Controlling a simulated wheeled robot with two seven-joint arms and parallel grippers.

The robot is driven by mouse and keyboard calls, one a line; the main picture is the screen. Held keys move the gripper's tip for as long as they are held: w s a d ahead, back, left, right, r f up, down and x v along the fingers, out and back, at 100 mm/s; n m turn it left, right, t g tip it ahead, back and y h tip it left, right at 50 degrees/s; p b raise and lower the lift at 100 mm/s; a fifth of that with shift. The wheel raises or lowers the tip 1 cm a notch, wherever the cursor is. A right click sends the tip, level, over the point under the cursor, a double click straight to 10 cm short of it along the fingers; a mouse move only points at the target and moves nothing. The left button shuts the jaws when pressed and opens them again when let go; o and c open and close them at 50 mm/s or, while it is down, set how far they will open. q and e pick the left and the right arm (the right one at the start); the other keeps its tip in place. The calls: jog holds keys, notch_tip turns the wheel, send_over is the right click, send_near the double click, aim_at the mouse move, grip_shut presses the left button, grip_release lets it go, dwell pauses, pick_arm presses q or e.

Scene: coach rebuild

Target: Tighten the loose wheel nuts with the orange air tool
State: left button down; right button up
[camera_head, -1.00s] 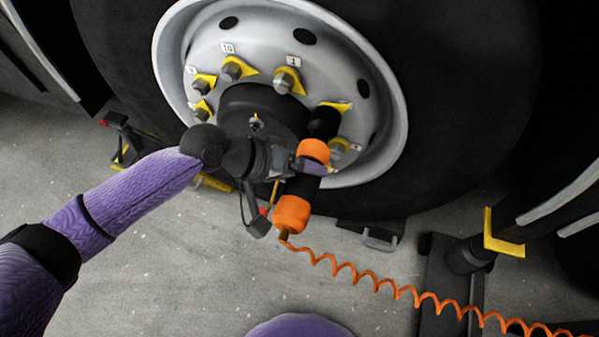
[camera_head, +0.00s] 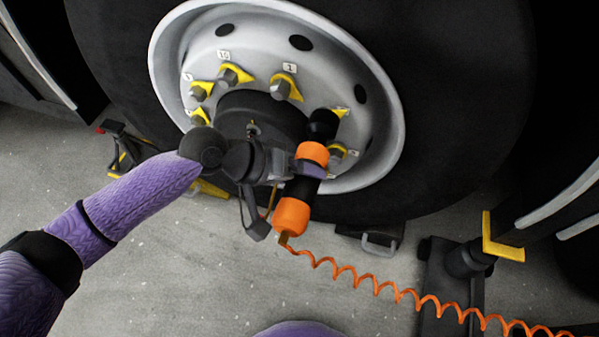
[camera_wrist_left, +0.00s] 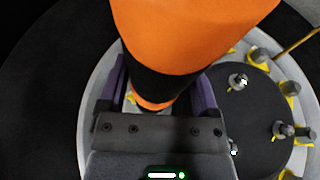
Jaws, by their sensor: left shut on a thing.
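The orange air tool (camera_head: 291,214) has orange bands, a black grip and a black socket (camera_head: 323,124). My left gripper (camera_head: 309,170) is shut on its black middle, which also shows in the left wrist view (camera_wrist_left: 160,84). The socket points at the wheel by the yellow-marked nut position right of the hub; whether it sits on a nut is hidden. Other wheel nuts (camera_head: 280,90) with yellow pointers and number tags ring the hub, such as the nut tagged 10 (camera_head: 228,77). My right gripper is not in view.
The silver rim (camera_head: 397,130) sits in a large black tyre (camera_head: 470,90). A coiled orange hose (camera_head: 405,297) runs from the tool to the lower right. A black stand with a yellow bracket (camera_head: 503,250) stands at right. Grey floor lies open below.

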pick_arm(q)
jog(key=shift+w+d+r, duration=0.1)
jog(key=shift+w, duration=0.1)
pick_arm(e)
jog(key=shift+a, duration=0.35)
pick_arm(q)
jog(key=shift+w+r+p, duration=0.1)
jog(key=shift+w+p, duration=0.05)
jog(key=shift+p, duration=0.15)
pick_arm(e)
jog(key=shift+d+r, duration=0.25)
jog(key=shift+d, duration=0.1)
pick_arm(q)
jog(key=shift+w, duration=0.1)
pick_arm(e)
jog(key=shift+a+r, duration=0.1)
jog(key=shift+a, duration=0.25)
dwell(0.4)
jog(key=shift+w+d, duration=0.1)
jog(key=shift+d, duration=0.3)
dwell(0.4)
